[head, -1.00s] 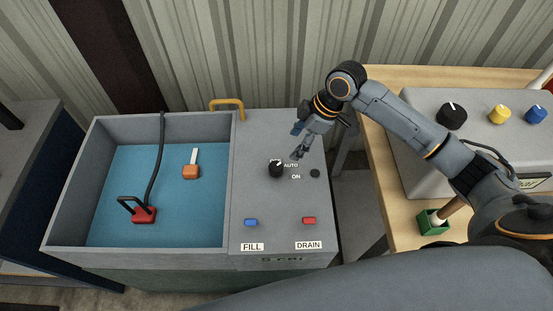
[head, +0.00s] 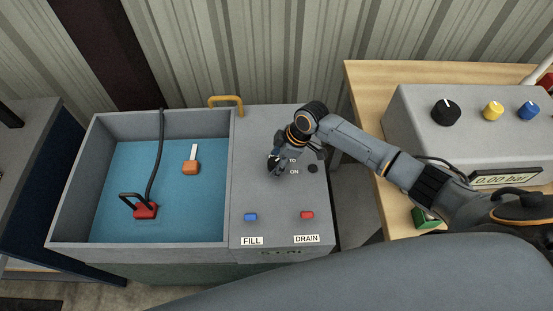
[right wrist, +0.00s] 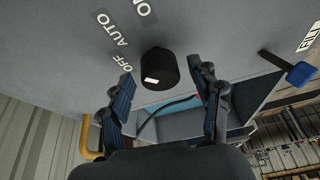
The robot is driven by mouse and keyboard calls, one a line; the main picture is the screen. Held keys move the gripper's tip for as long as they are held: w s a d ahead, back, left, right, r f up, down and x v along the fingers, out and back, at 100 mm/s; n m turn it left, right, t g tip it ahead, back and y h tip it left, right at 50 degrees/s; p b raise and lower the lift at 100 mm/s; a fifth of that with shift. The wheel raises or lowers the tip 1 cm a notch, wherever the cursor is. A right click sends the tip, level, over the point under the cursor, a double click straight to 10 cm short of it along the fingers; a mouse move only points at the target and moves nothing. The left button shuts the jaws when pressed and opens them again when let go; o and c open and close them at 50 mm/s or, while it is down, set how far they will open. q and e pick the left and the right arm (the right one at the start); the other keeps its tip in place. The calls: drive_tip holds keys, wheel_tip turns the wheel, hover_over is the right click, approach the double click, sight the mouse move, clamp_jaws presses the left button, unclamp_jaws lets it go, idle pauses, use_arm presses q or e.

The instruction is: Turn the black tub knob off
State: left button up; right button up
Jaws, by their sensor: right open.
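The black tub knob (right wrist: 160,68) sticks out of the grey tub panel (head: 255,190), with a white mark on it. OFF, AUTO and ON labels stand beside it in the right wrist view; which one the mark points at I cannot tell. My right gripper (head: 276,166) is at the knob in the head view and largely hides it. In the right wrist view the open gripper (right wrist: 165,79) has one fingertip on each side of the knob, with gaps showing. My left gripper is not in view.
The blue-floored basin (head: 110,215) lies left. A control box (head: 410,130) stands on a wooden table to the right.

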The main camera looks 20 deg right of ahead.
drive_tip(key=shift+c, duration=0.4)
drive_tip(key=c, duration=1.1)
drive_tip(key=shift+o, duration=0.2)
drive_tip(key=n+b, duration=0.2)
drive_tip(key=n+g+b, duration=0.1)
drive_tip(key=n, duration=0.1)
drive_tip(key=shift+w+f+g+b, duration=0.15)
drive_tip(key=shift+g+b, duration=0.15)
drive_tip(key=shift+b, duration=0.05)
drive_tip(key=n+g+b, duration=0.1)
drive_tip(key=n+b, duration=0.2)
drive_tip(key=n, duration=0.1)
drive_tip(key=shift+w, duration=0.1)
drive_tip(key=shift+n+g+b, duration=0.6)
drive_tip(key=shift+n+b, duration=0.15)
drive_tip(key=shift+n, duration=0.25)
drive_tip(key=shift+r, duration=0.2)
